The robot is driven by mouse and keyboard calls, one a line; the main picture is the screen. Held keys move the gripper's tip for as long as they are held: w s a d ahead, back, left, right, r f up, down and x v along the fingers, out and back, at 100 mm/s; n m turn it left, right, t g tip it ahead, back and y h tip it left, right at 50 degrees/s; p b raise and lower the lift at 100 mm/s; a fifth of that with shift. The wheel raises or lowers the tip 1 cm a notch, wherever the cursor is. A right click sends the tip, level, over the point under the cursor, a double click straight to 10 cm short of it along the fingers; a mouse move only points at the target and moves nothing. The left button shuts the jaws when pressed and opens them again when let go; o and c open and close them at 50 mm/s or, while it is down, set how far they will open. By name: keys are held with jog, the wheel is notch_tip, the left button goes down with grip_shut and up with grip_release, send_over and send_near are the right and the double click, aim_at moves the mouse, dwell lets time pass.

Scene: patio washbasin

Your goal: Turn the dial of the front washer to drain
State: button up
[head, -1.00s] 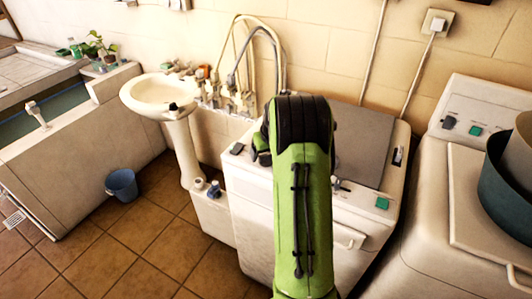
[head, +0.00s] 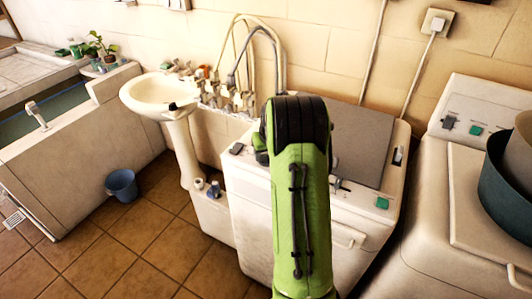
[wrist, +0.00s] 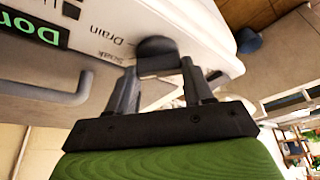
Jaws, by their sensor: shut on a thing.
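The middle washer (head: 290,205) is white with a grey lid, and my green arm covers part of its front panel. The wrist view shows a dark grey dial (wrist: 156,46) on its white panel. The words "Drain" and "Soak" are printed beside the dial, "Drain" closer to its upper left. My gripper (wrist: 158,70) has one finger on each side of the dial and is shut on it. Where the dial's mark points cannot be told. In the head view my gripper and the dial are hidden behind my arm.
A pedestal basin (head: 160,95) stands to the left.

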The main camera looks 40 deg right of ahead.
jog(key=m+h+b, duration=0.1)
jog(key=m, duration=0.3)
jog(key=shift+a+g, duration=0.1)
jog(key=shift+g, duration=0.3)
jog(key=shift+m+g+h, duration=0.4)
jog(key=shift+m+h, duration=0.2)
jog(key=shift+m, duration=1)
jog(key=o, duration=1)
jog(key=shift+o, duration=0.2)
jog(key=shift+r, duration=0.15)
jog(key=p+v, duration=0.1)
jog(key=v, duration=1.4)
jog(key=shift+r, duration=0.3)
jog(key=shift+w, duration=0.15)
